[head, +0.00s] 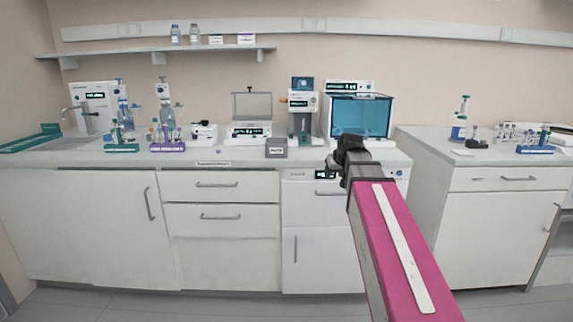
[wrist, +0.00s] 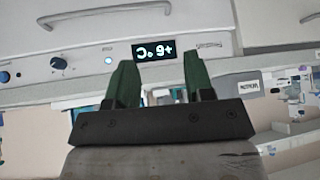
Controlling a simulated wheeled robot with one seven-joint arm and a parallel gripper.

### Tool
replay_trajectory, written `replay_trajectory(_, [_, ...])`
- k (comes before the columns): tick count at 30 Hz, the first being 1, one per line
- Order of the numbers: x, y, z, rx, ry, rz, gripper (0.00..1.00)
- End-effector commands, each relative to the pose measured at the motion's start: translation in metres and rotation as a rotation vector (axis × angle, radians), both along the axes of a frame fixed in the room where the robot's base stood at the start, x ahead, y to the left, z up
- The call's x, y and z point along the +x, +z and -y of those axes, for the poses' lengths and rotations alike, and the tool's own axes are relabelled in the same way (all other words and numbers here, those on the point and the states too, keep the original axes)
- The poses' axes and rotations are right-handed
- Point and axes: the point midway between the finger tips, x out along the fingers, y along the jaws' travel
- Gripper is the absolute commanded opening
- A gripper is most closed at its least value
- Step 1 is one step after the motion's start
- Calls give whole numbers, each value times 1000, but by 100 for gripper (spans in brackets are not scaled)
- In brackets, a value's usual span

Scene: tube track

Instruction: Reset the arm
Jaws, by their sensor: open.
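My arm (head: 398,240), pink with a white strip, reaches forward from the lower right of the head view toward the bench. My gripper (wrist: 159,60) shows two green fingers set apart with nothing between them in the wrist view, so it is open and empty. In the head view, the dark wrist end (head: 350,155) is in front of the bench edge, and the fingers are hard to make out there. The upside-down wrist view shows a white appliance front with a lit display (wrist: 154,50) beyond the fingers.
The bench holds tube racks (head: 168,146) at left, a balance (head: 250,128), a grey block (head: 276,148), a stand device (head: 303,112) and a blue-windowed box (head: 360,117) behind my wrist. A separate counter (head: 490,150) stands at right. The floor in front looks clear.

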Motion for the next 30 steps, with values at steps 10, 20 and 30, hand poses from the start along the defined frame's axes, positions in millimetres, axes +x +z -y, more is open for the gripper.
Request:
replay_trajectory(10, [-52,-130,0,-15,-61,-209,48])
replay_trajectory(20, [-121,-239,2,-46,-124,-408,48])
replay_trajectory(30, [-194,-320,5,-87,-180,-580,48])
